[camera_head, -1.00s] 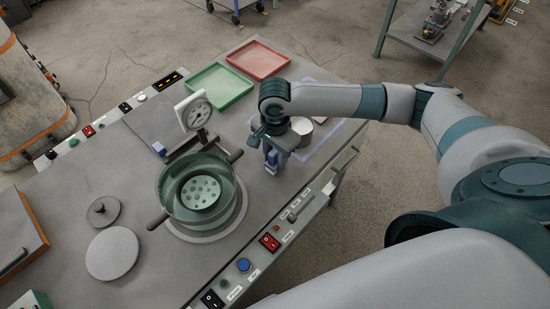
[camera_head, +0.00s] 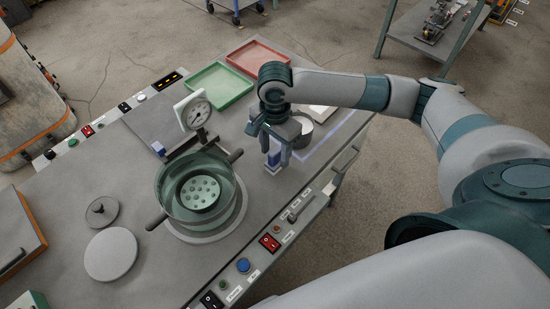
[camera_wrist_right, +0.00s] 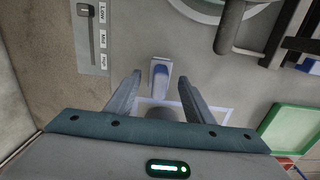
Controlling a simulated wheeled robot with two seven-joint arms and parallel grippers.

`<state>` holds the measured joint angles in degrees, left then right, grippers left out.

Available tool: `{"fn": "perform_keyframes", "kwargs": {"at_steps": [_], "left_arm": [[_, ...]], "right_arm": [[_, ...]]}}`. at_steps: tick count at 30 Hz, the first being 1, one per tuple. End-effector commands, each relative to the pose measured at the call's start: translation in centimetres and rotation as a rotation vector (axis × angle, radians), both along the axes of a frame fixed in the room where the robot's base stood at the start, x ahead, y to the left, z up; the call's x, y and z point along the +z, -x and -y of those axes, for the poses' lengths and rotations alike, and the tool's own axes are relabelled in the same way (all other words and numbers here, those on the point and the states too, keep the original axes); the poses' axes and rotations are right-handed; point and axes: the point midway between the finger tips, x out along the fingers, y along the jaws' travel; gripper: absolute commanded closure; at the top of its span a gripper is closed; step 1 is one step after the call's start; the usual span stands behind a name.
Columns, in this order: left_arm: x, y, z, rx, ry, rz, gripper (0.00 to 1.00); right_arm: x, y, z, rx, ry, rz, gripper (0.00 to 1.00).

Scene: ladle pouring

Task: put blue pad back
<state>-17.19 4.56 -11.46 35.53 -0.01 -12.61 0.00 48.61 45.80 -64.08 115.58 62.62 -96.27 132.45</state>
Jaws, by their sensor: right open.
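The blue pad (camera_head: 273,160) is a small blue block with a pale part, near the front edge of the workbench, right of the pot (camera_head: 170,205). In the right wrist view the pad (camera_wrist_right: 160,78) shows blue and white between the fingertips, with gaps on both sides. My right gripper (camera_head: 277,160) is open and points down around or just above the pad; the exact height is unclear. It also shows in the wrist view (camera_wrist_right: 160,85). A second small blue piece (camera_head: 158,148) sits left of the dial gauge (camera_head: 196,114). My left gripper is out of view.
A pale cylinder (camera_head: 304,128) stands just behind the right gripper, within or beside a pale outlined area (camera_head: 328,146). Green (camera_head: 219,90) and red (camera_head: 255,58) trays lie at the back. Switches (camera_head: 269,242) line the front edge. Grey discs (camera_head: 111,254) lie at left.

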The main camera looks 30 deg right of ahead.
Motion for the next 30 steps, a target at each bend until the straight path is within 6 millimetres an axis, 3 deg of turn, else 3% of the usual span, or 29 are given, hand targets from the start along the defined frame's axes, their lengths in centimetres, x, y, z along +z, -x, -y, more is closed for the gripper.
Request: {"fn": "perform_keyframes", "kwargs": {"at_steps": [6,13,19,30], "left_arm": [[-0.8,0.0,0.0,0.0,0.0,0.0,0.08],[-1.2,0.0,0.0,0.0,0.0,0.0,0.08],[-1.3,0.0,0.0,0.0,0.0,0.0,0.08],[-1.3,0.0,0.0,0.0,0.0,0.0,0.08]], "right_arm": [[4.0,-0.1,0.0,0.001,-0.001,0.005,0.52],[7.2,-0.1,0.0,-0.001,-0.001,0.003,0.52],[8.3,0.0,0.0,0.0,0.0,0.001,0.52],[8.3,0.0,0.0,-0.001,0.0,0.001,0.52]]}}
